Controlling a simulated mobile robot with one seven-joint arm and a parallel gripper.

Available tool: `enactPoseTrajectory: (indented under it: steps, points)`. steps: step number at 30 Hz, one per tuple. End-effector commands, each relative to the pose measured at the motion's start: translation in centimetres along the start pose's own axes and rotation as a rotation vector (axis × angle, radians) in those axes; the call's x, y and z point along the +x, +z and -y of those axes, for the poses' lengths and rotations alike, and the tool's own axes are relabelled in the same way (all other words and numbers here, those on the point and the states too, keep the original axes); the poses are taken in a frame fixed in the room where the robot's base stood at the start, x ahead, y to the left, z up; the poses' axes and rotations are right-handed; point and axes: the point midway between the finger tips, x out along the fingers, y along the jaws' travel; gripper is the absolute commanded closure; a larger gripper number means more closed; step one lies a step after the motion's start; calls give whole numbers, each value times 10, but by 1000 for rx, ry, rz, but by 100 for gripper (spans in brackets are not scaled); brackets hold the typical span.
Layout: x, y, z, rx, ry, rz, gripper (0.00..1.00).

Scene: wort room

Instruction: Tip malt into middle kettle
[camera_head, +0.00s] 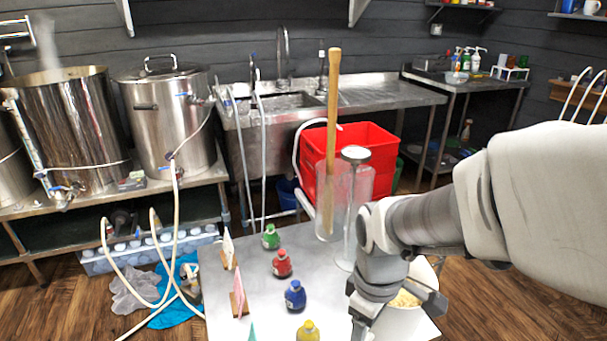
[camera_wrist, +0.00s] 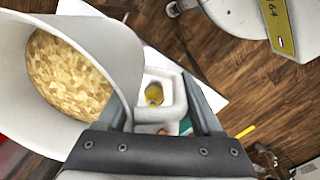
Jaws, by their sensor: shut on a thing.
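The middle kettle (camera_head: 70,130) is a steel pot at the left of the head view, open on top with steam rising. A white jug (camera_head: 398,322) of pale malt (camera_head: 405,299) is at my gripper (camera_head: 388,302), at the table's near right side. In the wrist view the jug (camera_wrist: 115,40) fills the left, with its malt (camera_wrist: 65,75) inside. My gripper (camera_wrist: 160,115) is shut on the jug's white handle (camera_wrist: 172,112). The jug looks about upright. Its base is hidden, so I cannot tell whether it touches the table. The kettle is far from my gripper.
A lidded kettle (camera_head: 168,125) stands right of the middle one, on a steel bench with hoses. Green (camera_head: 270,237), red (camera_head: 282,264), blue (camera_head: 295,296) and yellow (camera_head: 308,331) bottles and small cards stand on the table (camera_head: 250,265). A wooden-handled paddle (camera_head: 333,130) rises behind it.

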Motion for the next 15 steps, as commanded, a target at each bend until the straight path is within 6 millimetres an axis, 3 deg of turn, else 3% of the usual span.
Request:
enactPoseTrajectory:
  steps: [9,15]
  points:
    - [-53,-41,-52,330,-9,1,100]
    - [-71,-68,-90,582,-8,9,100]
